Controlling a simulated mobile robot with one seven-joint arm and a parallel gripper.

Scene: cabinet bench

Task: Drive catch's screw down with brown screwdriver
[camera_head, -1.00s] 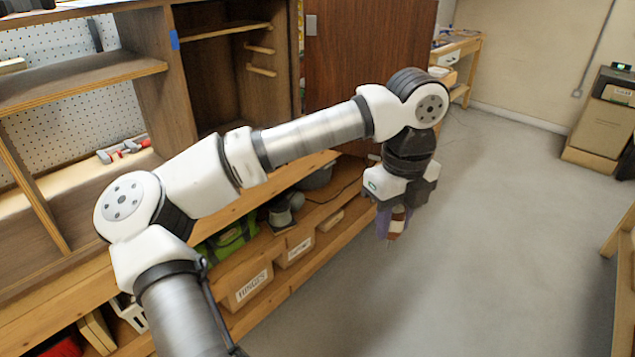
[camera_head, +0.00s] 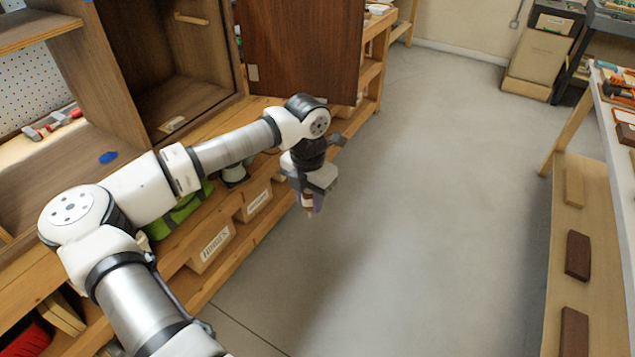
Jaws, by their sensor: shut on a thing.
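My gripper (camera_head: 312,198) hangs fingers down over the floor, in front of the bench. It is shut on the brown screwdriver (camera_head: 307,201), which points downward; the fingers hide most of it. The open cabinet (camera_head: 165,75) is on the left, apart from the gripper, with its dark door (camera_head: 305,45) swung out. A small pale piece (camera_head: 172,125) lies at the front of the cabinet floor, and a light plate (camera_head: 253,73) is on the door. I cannot tell which of these is the catch, and no screw can be made out.
Boxes stand on the bench's lower shelf, one labelled hinges (camera_head: 214,247). Red-and-grey clamps (camera_head: 52,124) lie in the left bay. A white-topped table (camera_head: 612,150) with tools stands at the right. The grey floor (camera_head: 430,190) between is clear.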

